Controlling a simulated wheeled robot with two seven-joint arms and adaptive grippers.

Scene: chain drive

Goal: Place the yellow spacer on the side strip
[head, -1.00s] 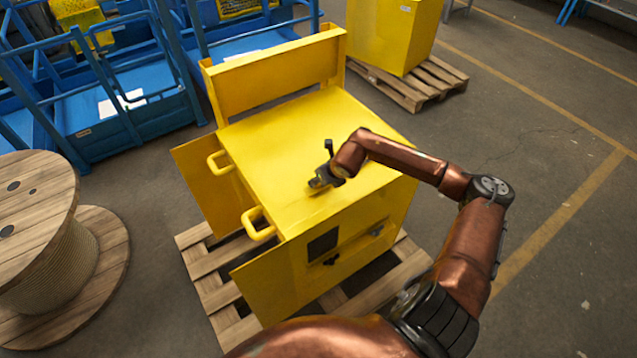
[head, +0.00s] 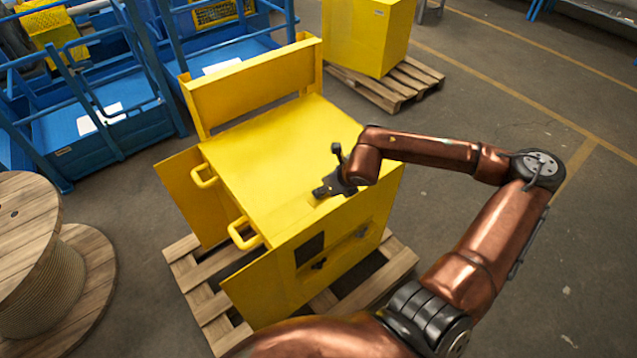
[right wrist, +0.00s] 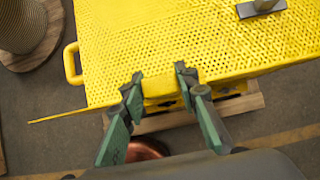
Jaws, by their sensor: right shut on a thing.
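The yellow spacer (right wrist: 158,87) is a small yellow block between my right fingertips in the right wrist view. My right gripper (right wrist: 157,89) is shut on it; it also shows in the head view (head: 322,191), over the near edge of the yellow box's top (head: 275,150). In the wrist view this top is perforated and the spacer is close to its edge. I cannot tell whether the spacer touches it. The spacer is hard to pick out in the head view. I cannot tell the side strip apart from the other yellow parts. My left gripper is out of view.
The box stands on a wooden pallet (head: 210,305), with handles (head: 240,235) and open doors on its left. A raised yellow back panel (head: 255,80) stands behind the top. A cable reel (head: 40,250) and blue racks (head: 105,130) are at left. Floor at right is clear.

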